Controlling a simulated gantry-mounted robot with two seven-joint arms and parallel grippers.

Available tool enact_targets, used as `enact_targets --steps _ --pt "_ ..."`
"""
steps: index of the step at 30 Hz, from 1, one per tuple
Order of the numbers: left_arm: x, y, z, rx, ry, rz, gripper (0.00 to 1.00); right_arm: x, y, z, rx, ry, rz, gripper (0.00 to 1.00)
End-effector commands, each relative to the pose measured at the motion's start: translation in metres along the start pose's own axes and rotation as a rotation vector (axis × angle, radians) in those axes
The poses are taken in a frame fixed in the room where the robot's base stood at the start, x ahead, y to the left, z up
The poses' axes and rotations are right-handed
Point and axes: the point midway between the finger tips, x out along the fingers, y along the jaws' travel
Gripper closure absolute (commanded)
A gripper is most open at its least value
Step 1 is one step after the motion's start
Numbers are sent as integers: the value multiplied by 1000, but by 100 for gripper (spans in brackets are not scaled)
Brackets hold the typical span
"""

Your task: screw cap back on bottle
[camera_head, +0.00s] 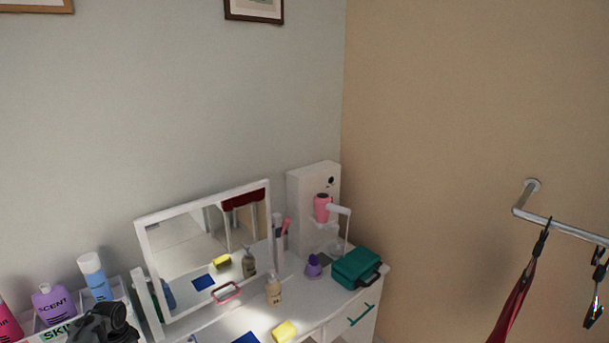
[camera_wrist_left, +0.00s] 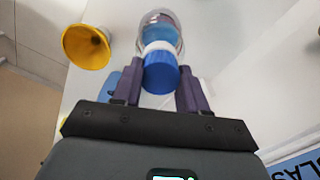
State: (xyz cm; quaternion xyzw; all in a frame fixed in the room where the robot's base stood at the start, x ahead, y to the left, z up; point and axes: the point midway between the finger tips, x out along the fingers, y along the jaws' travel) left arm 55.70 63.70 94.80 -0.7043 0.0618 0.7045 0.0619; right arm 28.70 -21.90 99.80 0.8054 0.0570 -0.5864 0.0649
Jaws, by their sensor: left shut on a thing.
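In the left wrist view, my left gripper (camera_wrist_left: 160,82) has its purple fingers on either side of a blue cap (camera_wrist_left: 160,78) and is shut on it. Directly beyond the cap is a clear, rounded bottle (camera_wrist_left: 162,32) with blue liquid inside. A white band shows between cap and bottle, in line with both. I cannot tell whether the cap's thread is engaged. In the head view only a dark part of my left arm shows at the lower left; the cap and this bottle cannot be made out there. My right gripper is in neither view.
A yellow cone-shaped thing (camera_wrist_left: 87,46) stands left of the bottle in the wrist view. In the head view, a mirror (camera_head: 150,245), purple scent bottle (camera_head: 53,305), blue spray bottle (camera_head: 96,277), green case (camera_head: 356,268) and yellow block (camera_head: 285,331) are around the white dresser.

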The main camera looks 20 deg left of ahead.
Motion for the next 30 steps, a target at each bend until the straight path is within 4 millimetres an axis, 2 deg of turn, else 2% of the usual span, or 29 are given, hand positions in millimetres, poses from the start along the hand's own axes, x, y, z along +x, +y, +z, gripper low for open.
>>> enact_targets --steps 6,18,24,30 --pt "3 0 0 285 0 0 92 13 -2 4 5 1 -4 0" --pt "3 0 0 677 -1 0 92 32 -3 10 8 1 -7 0" --pt "2 0 0 819 0 0 92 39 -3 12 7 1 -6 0" --pt "1 0 0 876 0 0 92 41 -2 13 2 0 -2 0"
